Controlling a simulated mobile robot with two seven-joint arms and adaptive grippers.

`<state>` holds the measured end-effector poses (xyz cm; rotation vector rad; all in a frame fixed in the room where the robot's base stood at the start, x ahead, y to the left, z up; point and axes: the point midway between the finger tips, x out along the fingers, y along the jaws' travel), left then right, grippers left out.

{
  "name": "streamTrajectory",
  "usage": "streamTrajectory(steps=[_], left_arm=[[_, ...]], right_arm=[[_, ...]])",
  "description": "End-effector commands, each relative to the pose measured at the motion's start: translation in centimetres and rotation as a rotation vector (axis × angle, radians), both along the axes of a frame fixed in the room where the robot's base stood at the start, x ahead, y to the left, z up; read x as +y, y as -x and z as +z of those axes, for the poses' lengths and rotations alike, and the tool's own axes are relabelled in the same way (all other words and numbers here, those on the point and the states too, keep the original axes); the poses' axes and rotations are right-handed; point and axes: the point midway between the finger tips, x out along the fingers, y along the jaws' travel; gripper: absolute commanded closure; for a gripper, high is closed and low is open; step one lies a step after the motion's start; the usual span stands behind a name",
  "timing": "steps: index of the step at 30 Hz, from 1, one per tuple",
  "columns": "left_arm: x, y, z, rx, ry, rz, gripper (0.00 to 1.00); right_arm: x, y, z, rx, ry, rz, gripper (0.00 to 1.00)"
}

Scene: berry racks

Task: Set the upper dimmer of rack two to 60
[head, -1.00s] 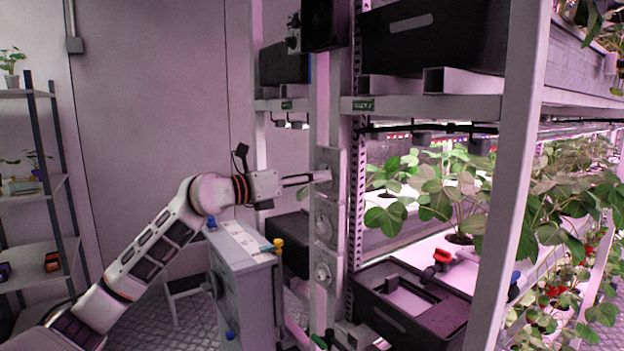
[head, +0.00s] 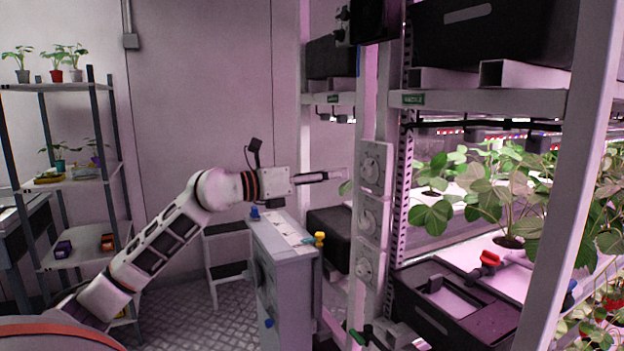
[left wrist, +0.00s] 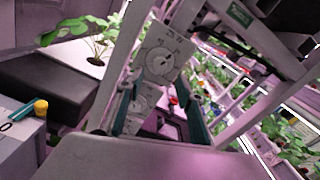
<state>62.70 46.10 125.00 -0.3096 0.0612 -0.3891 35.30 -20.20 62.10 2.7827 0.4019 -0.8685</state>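A pale panel on a rack post carries three round dimmers: the upper dimmer (head: 370,168), a middle one (head: 367,221) and a lower one (head: 365,268). The upper dimmer also shows in the left wrist view (left wrist: 160,63), with a scale around its knob; its setting is too small to read. My left gripper (head: 342,174) points at the upper dimmer from the left, at about its height, apart from it. In the left wrist view its two teal fingers (left wrist: 160,112) stand apart with nothing gripped between them. My right gripper is not in view.
A green label (head: 413,99) sits on the rack beam above. A grey cabinet (head: 285,255) with coloured knobs stands below my left arm. A black crate (head: 450,305) and strawberry plants (head: 500,205) are right of the post. A plant shelf (head: 75,87) stands far left.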

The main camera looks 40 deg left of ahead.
Motion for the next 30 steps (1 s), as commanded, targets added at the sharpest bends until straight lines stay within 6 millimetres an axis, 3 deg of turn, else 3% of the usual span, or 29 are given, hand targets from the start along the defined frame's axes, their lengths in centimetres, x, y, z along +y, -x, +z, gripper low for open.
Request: streamTrajectory(steps=[12, 30], left_arm=[[1.5, 3.6, 0.0, 0.001, 0.002, 0.000, 0.63], [1.7, 4.0, 0.0, 0.000, 0.001, 0.000, 0.63]], right_arm=[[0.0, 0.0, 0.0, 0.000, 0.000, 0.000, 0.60], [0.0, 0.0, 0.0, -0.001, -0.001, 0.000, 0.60]])
